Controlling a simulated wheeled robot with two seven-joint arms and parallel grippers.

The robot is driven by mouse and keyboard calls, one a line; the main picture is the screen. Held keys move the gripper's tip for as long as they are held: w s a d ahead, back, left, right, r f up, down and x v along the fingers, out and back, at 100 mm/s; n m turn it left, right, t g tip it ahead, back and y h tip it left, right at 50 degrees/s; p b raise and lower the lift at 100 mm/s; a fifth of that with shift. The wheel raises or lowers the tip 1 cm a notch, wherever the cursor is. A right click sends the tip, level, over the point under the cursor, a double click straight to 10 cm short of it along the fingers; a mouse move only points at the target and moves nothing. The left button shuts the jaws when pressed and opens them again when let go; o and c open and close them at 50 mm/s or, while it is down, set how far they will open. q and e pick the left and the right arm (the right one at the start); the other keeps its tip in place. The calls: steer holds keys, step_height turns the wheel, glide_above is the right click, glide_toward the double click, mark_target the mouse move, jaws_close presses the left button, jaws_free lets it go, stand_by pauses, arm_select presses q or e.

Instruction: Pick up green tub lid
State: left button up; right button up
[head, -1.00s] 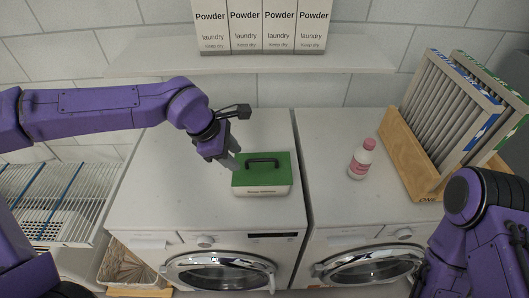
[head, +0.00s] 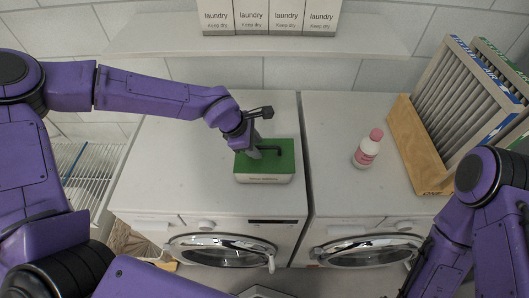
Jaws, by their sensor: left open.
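A white tub (head: 264,179) with a green lid (head: 284,160) stands on top of the left washing machine. The lid has a dark raised handle (head: 273,150) on it. My left gripper (head: 256,151) is open over the left part of the lid, with its fingers at the handle's left end. Part of the handle is hidden behind the gripper, and I cannot tell whether the fingers touch it. My right arm shows at the lower right, but its gripper is out of the picture.
A white bottle with a pink cap (head: 368,149) stands on the right machine. A wooden crate (head: 415,150) with upright filters is at the right. Laundry powder boxes (head: 251,17) stand on the shelf (head: 170,38) above. The left machine's top (head: 160,175) is clear left of the tub.

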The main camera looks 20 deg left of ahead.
arm_select(q)
steer(key=shift+c, duration=0.3)
jaws_close()
steer(key=shift+r, duration=0.1)
